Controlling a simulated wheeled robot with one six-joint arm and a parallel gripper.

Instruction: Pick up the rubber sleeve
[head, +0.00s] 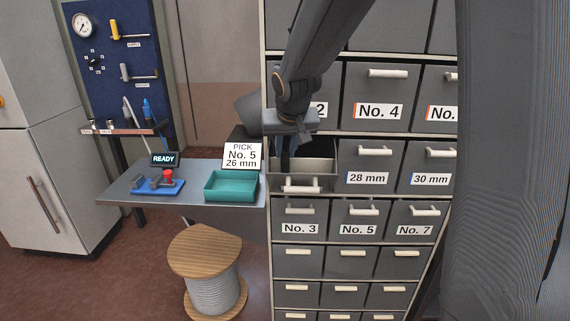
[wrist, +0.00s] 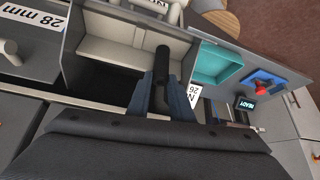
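The rubber sleeve (wrist: 162,62) is a dark, narrow tube in the wrist view, with its round end pointing toward the drawer front. My gripper (wrist: 166,97) has its two blue-grey fingers on either side of the sleeve, and both appear to touch it. In the head view my gripper (head: 286,160) points down into a pulled-out grey drawer (head: 304,176); the sleeve cannot be made out there. Whether the sleeve still touches the drawer floor cannot be told.
The drawer cabinet (head: 345,222) has several shut, labelled drawers around the open one. To its left, a grey bench (head: 120,190) holds an empty-looking teal tray (head: 232,194), a "PICK No. 5 26 mm" sign (head: 242,156), a blue fixture (head: 152,188) and a READY display (head: 163,159). A cable spool (head: 214,288) stands below.

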